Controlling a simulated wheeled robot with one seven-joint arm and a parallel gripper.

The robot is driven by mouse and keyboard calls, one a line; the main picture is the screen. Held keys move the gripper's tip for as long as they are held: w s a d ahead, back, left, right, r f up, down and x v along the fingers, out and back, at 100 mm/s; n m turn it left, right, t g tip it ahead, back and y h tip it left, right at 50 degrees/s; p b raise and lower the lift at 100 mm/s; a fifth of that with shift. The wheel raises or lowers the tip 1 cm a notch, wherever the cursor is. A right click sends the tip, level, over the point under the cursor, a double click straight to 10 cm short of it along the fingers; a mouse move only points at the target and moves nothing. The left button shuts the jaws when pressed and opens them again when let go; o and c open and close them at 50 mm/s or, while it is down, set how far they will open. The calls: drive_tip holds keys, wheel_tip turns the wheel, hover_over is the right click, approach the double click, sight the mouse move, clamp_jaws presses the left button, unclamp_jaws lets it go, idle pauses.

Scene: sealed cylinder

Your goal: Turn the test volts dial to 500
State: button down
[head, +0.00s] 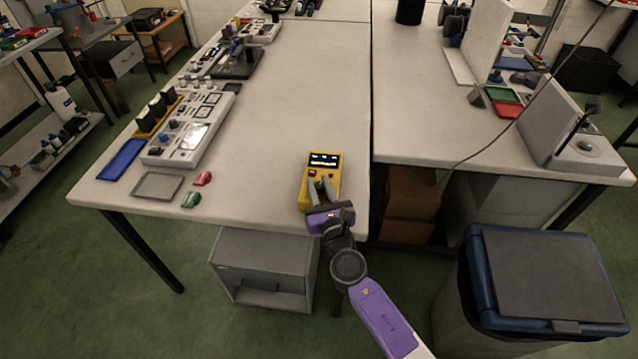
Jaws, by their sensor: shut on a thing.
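A yellow handheld tester (332,163) lies near the front right corner of the left white table. It has a lit dark display at its far end and a small red part below the display. My gripper (321,185) reaches over the tester from the front, with its two grey fingers on the tester's face. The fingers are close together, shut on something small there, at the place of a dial. The fingers hide the dial, so its markings and setting cannot be read.
A long white instrument panel (187,150), a blue tray (121,160), a grey tray (158,186), and red (203,178) and green (191,200) items are on the left. The table's middle is clear. A blue-rimmed bin (470,262) stands at the lower right.

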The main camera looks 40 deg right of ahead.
drive_tip(key=shift+w+r+m+g+h, duration=0.1)
drive_tip(key=shift+m+g+h, duration=0.2)
drive_tip(key=shift+h, duration=0.1)
drive_tip(key=shift+a+m+g+h+p, duration=0.1)
drive_tip(key=shift+m+g+h+p, duration=0.75)
drive_tip(key=shift+h, duration=0.25)
drive_tip(key=m+g+h, duration=0.2)
drive_tip(key=m+g, duration=0.1)
drive_tip(key=shift+w+h+b, duration=0.15)
drive_tip(key=shift+h+b, duration=0.15)
drive_tip(key=shift+h, duration=0.1)
drive_tip(key=m+g+h+b, duration=0.1)
drive_tip(key=g, duration=0.1)
drive_tip(key=m+g+h+b, duration=0.1)
drive_tip(key=m+g, duration=0.1)
drive_tip(key=g, duration=0.1)
drive_tip(key=shift+f, duration=0.2)
drive_tip(key=shift+r+m+g+h+b, duration=0.1)
drive_tip(key=shift+m+g+h+b, duration=0.65)
drive_tip(key=shift+m+g, duration=0.75)
drive_tip(key=shift+s+g, duration=0.2)
drive_tip(key=shift+g, duration=0.45)
